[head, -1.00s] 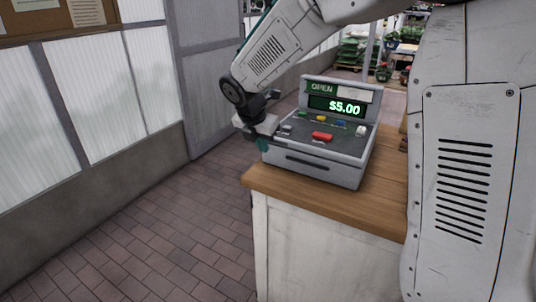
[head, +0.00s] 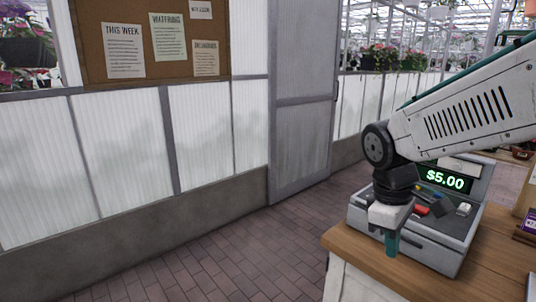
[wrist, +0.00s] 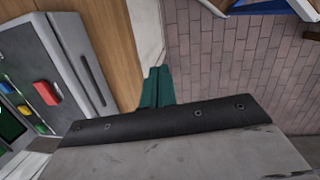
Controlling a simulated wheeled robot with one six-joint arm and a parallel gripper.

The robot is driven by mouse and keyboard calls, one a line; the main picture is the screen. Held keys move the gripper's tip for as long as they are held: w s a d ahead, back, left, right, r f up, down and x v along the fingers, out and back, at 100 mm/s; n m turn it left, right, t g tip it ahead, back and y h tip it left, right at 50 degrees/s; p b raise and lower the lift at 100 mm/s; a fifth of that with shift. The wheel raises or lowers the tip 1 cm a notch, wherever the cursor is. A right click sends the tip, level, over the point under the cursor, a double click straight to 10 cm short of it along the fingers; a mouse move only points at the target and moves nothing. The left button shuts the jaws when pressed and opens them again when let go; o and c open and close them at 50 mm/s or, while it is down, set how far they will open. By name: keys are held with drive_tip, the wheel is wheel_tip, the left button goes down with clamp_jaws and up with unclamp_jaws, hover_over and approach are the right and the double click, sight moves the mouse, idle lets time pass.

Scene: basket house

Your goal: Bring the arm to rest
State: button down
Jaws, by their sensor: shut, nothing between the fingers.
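My gripper (head: 391,243) is shut and empty, with its green fingertips pointing down. In the head view it hangs in front of the cash register (head: 433,247), near the left end of the wooden counter (head: 372,258). The register's screen reads $5.00, and my arm hides part of its keys and display. In the wrist view, my gripper's green fingers (wrist: 157,88) show over the counter's edge, with the register (wrist: 70,70) to the left. I cannot tell whether the fingers touch the register.
A grey door (head: 302,110) and a wall of pale panels (head: 125,140) with a noticeboard (head: 150,45) stand behind. The brick floor (head: 215,260) left of the counter is clear. Potted plants (head: 385,57) stand beyond the wall.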

drive_tip(key=s+d+r+m+t+y, duration=0.1)
drive_tip(key=s+d+r+m+y, duration=0.1)
drive_tip(key=s+m, duration=0.7)
drive_tip(key=shift+s+d+r, duration=0.15)
drive_tip(key=shift+s+r, duration=0.25)
drive_tip(key=shift+s, duration=3.5)
